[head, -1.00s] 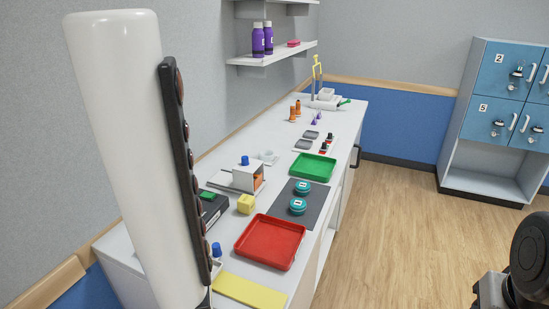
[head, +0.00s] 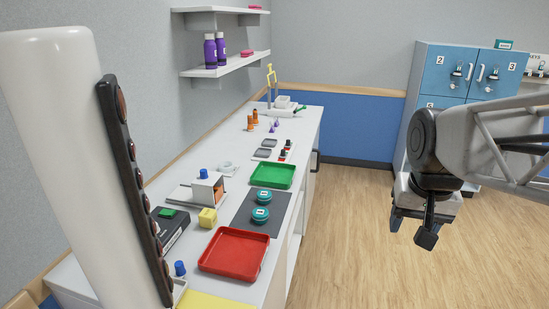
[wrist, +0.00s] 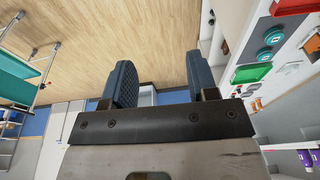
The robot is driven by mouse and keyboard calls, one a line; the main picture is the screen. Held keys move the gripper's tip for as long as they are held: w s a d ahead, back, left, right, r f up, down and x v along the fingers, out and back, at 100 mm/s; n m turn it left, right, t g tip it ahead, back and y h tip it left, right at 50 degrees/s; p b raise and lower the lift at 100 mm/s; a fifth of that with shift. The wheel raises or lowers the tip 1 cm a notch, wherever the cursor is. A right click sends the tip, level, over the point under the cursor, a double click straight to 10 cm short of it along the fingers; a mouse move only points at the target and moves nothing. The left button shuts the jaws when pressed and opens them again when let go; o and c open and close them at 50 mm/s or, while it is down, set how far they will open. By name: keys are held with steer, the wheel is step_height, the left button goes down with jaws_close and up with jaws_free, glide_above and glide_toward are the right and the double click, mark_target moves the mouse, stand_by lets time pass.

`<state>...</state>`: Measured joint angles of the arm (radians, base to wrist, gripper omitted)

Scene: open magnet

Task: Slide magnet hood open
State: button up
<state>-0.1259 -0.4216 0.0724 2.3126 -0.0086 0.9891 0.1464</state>
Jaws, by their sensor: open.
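The magnet hood looks to be the small white box (head: 208,188) with a blue knob (head: 203,173) on top. It stands on a flat pale base (head: 180,197) on the counter, near the wall. An orange-brown part shows at its open right side. My gripper (head: 412,231) hangs over the floor at the right, well apart from the counter and the hood. In the wrist view its two dark ridged fingers (wrist: 160,78) are spread with nothing between them. The hood cannot be made out in the wrist view.
A second blue knob (head: 180,268) stands nearer. Shelves (head: 225,65) hang above. Floor between arm and counter is clear.

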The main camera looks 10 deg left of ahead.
steer(key=w+a+r, duration=0.3)
steer(key=w+a, duration=0.8)
steer(key=w, duration=0.3)
steer(key=g, duration=0.2)
glide_above(203, 170)
steer(key=f, duration=1.1)
steer(key=shift+d+f, duration=0.35)
steer(key=shift+a+f, duration=0.15)
steer(key=shift+a, duration=0.15)
steer(key=shift+f, duration=0.15)
steer(key=shift+f, duration=3.75)
steer(key=shift+c, duration=0.2)
jaws_close()
